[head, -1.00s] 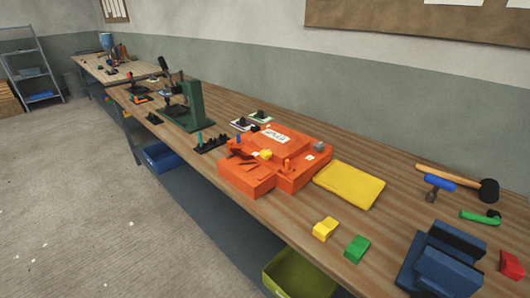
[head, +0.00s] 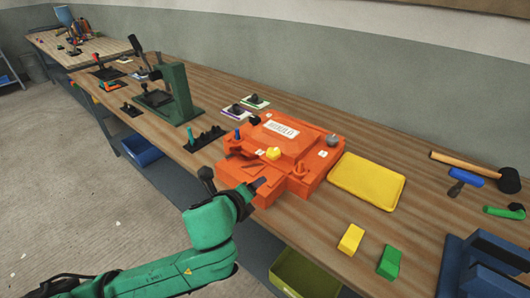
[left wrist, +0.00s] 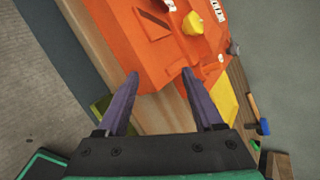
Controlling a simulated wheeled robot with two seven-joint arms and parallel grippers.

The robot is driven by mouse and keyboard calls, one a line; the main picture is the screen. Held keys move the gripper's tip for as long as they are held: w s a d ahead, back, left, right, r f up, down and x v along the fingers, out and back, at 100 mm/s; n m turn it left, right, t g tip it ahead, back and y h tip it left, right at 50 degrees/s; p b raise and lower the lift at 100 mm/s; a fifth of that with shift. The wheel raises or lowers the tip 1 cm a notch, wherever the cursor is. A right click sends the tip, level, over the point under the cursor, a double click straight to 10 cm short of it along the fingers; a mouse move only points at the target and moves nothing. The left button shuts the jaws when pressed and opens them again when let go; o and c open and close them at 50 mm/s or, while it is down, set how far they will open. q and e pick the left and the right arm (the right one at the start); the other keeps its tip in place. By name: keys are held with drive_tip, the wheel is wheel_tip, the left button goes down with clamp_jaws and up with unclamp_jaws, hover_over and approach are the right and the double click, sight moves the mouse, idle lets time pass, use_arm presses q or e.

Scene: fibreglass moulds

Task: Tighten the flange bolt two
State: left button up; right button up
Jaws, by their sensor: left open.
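The orange mould (head: 300,160) sits on the bench with a white label on top; it also fills the upper middle of the left wrist view (left wrist: 155,55). A yellow knob (head: 272,153) stands on its front part and shows in the left wrist view (left wrist: 193,22). A grey knob (head: 332,140) is at its right and a blue peg (head: 238,133) at its left. I cannot tell which fitting is flange bolt two. My left gripper (head: 262,184) is at the mould's front edge; in the left wrist view its fingers (left wrist: 160,76) are apart with nothing between them. My right gripper is out of view.
A yellow pad (head: 366,181) lies right of the mould. Yellow (head: 351,239) and green (head: 389,262) blocks are near the front edge. A blue vise (head: 480,268) is at right.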

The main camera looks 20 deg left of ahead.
sight(271, 155)
use_arm(q)
wheel_tip(271, 155, up, 6)
drive_tip(key=m+t, duration=0.2)
drive_tip(key=m, duration=0.9)
drive_tip(key=x, duration=1.5)
drive_tip(key=shift+d+p, duration=0.15)
drive_tip(key=shift+p, duration=0.25)
clamp_jaws()
drive_tip(key=shift+r+m+h+p, duration=0.25)
drive_tip(key=shift+m+h+p, duration=0.25)
drive_tip(key=shift+p, duration=0.15)
drive_tip(key=m+h+p, duration=0.1)
drive_tip(key=a+m+h+p, duration=0.1)
drive_tip(key=h+p, duration=0.1)
drive_tip(key=shift+r+g, duration=0.1)
drive_tip(key=shift+g, duration=0.3)
drive_tip(key=shift+w+a+m+g+h+p, duration=0.2)
drive_tip(key=shift+m+g+h+p, duration=0.2)
drive_tip(key=shift+m+h+p, duration=0.6)
drive_tip(key=shift+m+g+h+p, duration=0.3)
drive_tip(key=shift+m+h+p, duration=0.1)
drive_tip(key=shift+m, duration=0.2)
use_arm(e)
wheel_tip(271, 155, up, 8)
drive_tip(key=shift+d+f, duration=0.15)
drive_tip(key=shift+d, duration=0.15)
use_arm(q)
drive_tip(key=shift+f, duration=0.3)
